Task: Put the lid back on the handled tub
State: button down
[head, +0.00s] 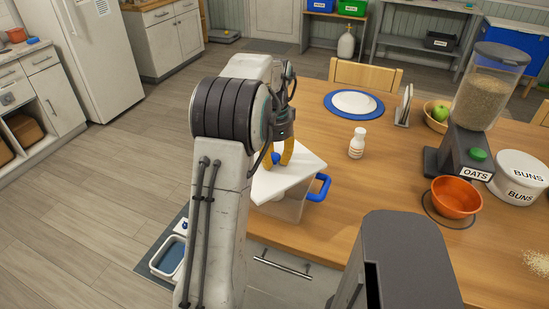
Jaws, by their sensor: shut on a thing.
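The handled tub (291,210) is a pale, see-through box with a blue handle (320,187) on its right side. It stands near the front edge of the wooden table. My gripper (278,157) has yellow fingers and is shut on the blue knob in the middle of the lid. My arm hides the left part of the tub and lid. I cannot tell whether the lid rests on the rim or hangs just above it.
On the table (380,188) are a white bottle (357,143), a blue-rimmed plate (354,103), a grain dispenser (483,95), an orange bowl (455,197) and a BUNS tin (519,180). A blue-filled tray (168,257) stands low at the left. The table is clear right of the tub.

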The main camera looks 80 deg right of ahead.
jog(key=shift+c, duration=1.9)
grip_release()
jog(key=shift+r, duration=0.1)
jog(key=shift+r+p, duration=3.35)
jog(key=shift+r, duration=0.05)
jog(key=shift+c, duration=0.3)
grip_shut()
jog(key=shift+f+b, duration=1.75)
jog(key=shift+f, duration=0.7)
